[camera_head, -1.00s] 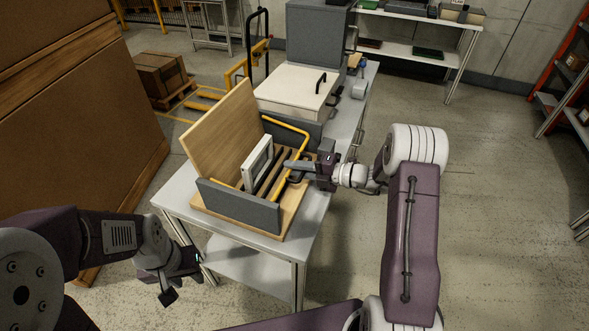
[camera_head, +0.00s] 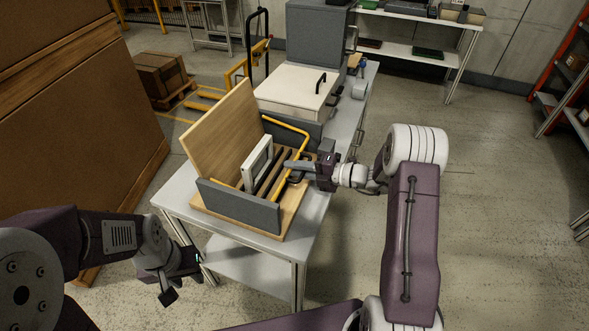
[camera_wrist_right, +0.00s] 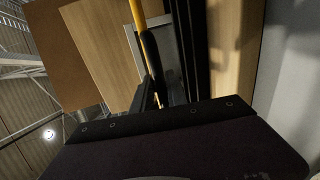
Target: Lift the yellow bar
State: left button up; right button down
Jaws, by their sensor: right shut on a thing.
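The yellow bar (camera_head: 287,124) is a bent tube on a wooden fixture with grey side plates on the table. It runs along the back, then bends down on the right side toward my right gripper (camera_head: 291,170). My right gripper is shut on the bar at that right side. In the right wrist view the yellow bar (camera_wrist_right: 139,14) comes in from the top, with a dark sleeve-like part below it; the fingertips are hard to make out. My left gripper (camera_head: 183,279) is open and empty, low in front of the table's left corner, apart from the fixture.
An upright wooden board (camera_head: 222,130) and a white frame (camera_head: 258,163) stand on the fixture, left of the bar. A grey front plate (camera_head: 238,205) closes its near side. A lidded box (camera_head: 290,88) stands behind. The floor right of the table is clear.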

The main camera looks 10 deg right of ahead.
pick_arm(q)
jog(key=shift+r+p, duration=0.3)
jog(key=shift+p, duration=0.05)
pick_arm(e)
jog(key=shift+s+f, duration=0.15)
jog(key=shift+f, duration=0.05)
